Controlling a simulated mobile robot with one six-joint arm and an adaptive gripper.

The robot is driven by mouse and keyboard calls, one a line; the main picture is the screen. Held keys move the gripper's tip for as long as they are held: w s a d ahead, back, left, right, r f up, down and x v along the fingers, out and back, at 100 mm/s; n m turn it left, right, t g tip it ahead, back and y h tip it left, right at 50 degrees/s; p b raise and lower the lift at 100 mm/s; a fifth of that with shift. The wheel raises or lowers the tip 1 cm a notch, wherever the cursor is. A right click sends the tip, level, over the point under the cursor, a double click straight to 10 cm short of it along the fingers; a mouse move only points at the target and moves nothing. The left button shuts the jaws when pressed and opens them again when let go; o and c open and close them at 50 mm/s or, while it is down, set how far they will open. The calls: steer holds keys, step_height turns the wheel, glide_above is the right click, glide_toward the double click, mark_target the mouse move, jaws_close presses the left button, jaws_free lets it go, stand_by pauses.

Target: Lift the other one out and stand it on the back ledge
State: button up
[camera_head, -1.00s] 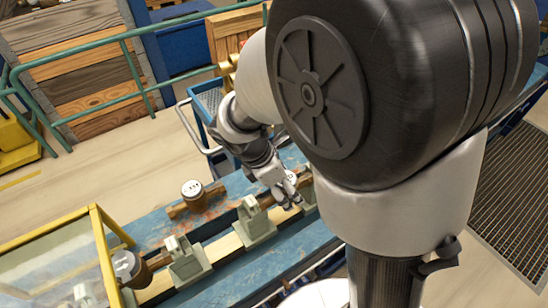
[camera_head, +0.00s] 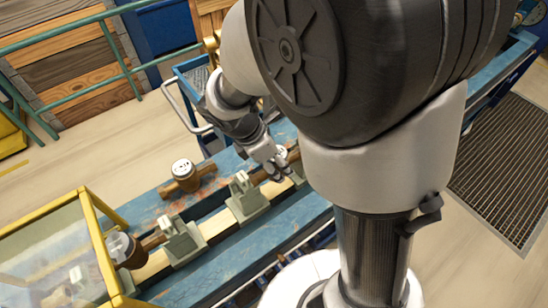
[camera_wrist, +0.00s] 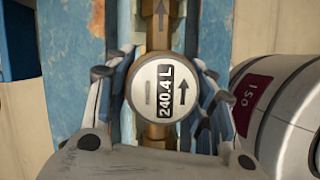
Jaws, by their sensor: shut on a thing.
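My gripper (camera_head: 275,168) is at the clamp row in the head view. In the wrist view its fingers (camera_wrist: 163,95) are shut on a round brass water meter (camera_wrist: 152,72), one on each side. The meter's white face reads 240.4 L beside a black arrow, and its brass pipe runs up and down the picture. In the head view this meter (camera_head: 281,152) is partly hidden by my gripper, and I cannot tell whether it is clear of its seat. Another brass meter (camera_head: 183,171) stands upright on the blue back ledge (camera_head: 150,205), left of my gripper.
Grey-green clamps (camera_head: 246,198) stand in a row along the bench. A third meter (camera_head: 124,248) sits at the left end, beside a yellow-framed clear guard (camera_head: 98,240). A green railing (camera_head: 75,35) runs behind. The ledge has bare room around the standing meter.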

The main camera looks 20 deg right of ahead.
jaws_close()
steer(key=shift+r, duration=0.1)
